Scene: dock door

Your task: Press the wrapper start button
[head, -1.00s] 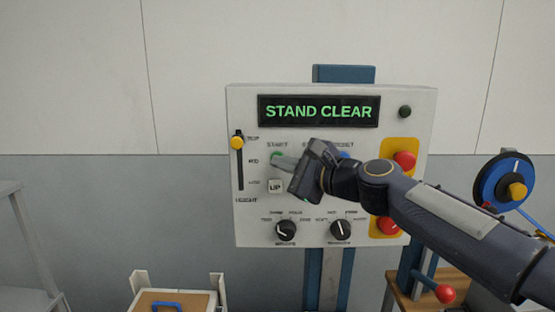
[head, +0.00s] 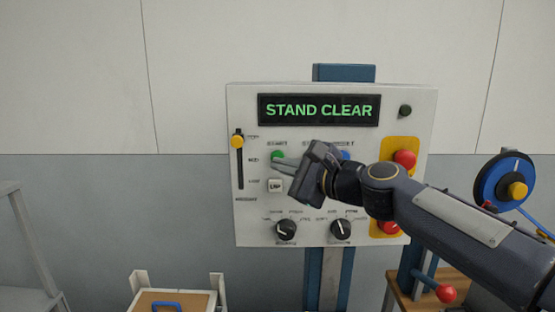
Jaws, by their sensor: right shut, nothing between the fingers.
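The green start button (head: 277,156) sits under the START label on the upper left of the white control panel (head: 410,135). My right gripper (head: 279,164) is shut and empty, its fingertips just below the start button and overlapping its lower edge in the picture. I cannot tell whether they touch it. The display (head: 319,110) reads "STAND CLEAR" in green letters. My gripper body hides part of the middle of the panel, including most of the STOP area. My left gripper is not in view.
Near my gripper are a blue reset button (head: 345,155), a white UP button (head: 275,186), a yellow height slider (head: 237,141) and two black knobs (head: 286,230). Red buttons (head: 404,159) on yellow plates are at right.

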